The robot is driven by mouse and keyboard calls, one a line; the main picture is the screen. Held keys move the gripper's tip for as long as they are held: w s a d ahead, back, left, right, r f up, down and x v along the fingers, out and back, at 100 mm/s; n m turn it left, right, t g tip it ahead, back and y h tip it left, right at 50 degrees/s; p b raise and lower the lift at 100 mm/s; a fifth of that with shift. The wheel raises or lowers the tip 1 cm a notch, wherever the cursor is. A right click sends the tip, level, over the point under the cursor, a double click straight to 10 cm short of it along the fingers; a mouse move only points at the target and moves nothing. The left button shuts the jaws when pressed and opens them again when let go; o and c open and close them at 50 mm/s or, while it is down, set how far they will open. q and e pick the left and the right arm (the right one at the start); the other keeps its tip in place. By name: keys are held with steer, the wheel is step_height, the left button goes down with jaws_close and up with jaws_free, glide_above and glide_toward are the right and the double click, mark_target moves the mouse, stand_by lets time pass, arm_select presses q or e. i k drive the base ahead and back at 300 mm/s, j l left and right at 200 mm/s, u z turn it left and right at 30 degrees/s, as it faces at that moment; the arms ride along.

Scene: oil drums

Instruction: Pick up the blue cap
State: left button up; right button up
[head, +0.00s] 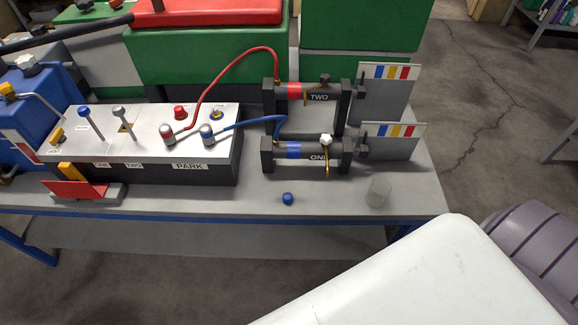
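A small round blue cap (287,198) lies on the grey workbench (330,203) near its front edge, in front of the cylinder labelled ONE (318,154). Nothing touches the cap and the bench around it is bare. Neither of my grippers is in the head view, so their state does not show.
A control box (188,176) labelled PARK fills the bench's left side, with hoses to cylinders ONE and TWO (318,96). A clear cup (378,193) stands right of the cap. A large white rounded surface (420,280) covers the lower right.

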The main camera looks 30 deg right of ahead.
mark_target(287, 199)
steer(key=z, duration=0.8)
